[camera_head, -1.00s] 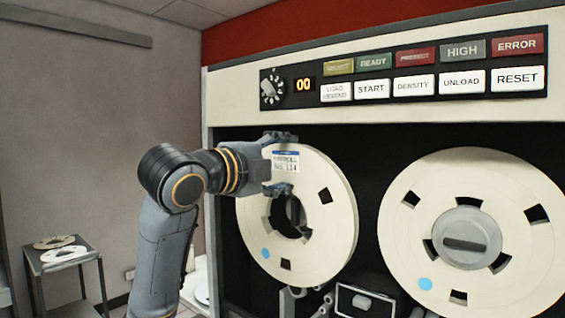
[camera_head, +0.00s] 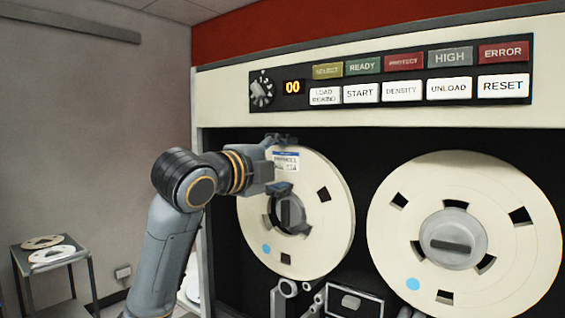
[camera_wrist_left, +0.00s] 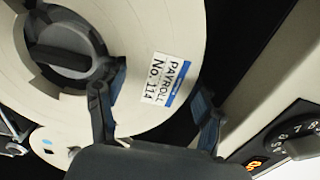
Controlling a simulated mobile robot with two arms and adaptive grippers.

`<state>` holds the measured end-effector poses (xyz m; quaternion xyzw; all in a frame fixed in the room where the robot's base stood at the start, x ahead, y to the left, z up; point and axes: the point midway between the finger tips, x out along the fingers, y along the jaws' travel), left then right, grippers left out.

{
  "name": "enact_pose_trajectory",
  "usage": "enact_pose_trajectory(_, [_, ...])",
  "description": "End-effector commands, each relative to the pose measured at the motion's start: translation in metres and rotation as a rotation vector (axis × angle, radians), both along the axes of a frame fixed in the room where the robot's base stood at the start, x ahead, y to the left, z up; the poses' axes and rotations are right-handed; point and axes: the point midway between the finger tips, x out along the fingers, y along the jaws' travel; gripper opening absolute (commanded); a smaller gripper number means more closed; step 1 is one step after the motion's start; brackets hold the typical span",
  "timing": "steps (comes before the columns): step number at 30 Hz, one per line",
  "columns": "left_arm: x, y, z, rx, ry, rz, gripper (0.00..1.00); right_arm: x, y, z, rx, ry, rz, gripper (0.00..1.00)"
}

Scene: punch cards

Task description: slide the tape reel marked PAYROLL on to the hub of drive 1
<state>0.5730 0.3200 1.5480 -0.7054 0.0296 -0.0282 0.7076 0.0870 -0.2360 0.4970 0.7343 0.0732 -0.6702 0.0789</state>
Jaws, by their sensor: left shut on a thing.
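The cream PAYROLL tape reel (camera_head: 333,225) stands upright against the left drive bay. Its white and blue label reads PAYROLL No. 114 in the wrist view (camera_wrist_left: 166,78). The grey hub of drive 1 (camera_head: 290,213) shows through the reel's centre hole, with a dark gap partly around it; its bar knob also shows in the wrist view (camera_wrist_left: 60,57). I cannot tell how deep the reel sits on it. My left gripper (camera_head: 279,163) is shut on the reel's upper left band, one finger at the rim and one by the hole. My right gripper is not in view.
A second reel (camera_head: 390,245) sits on the right hub (camera_head: 453,240), close beside. Rollers and a tape-head block (camera_head: 352,303) lie below. The button panel (camera_head: 400,78) is above. A small side table (camera_head: 88,275) with two reels (camera_head: 52,254) stands far left.

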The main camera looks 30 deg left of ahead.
Motion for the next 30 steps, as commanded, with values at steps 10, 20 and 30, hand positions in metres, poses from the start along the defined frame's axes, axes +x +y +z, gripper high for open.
enact_pose_trajectory(10, [0.010,-0.001,0.003,0.000,-0.006,0.000,0.10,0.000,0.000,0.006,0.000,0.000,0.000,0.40])
enact_pose_trajectory(20, [0.021,-0.002,0.003,0.000,-0.005,0.000,0.10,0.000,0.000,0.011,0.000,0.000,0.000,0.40])
enact_pose_trajectory(30, [0.026,-0.002,0.002,0.000,-0.006,0.000,0.93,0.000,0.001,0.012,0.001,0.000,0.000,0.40])
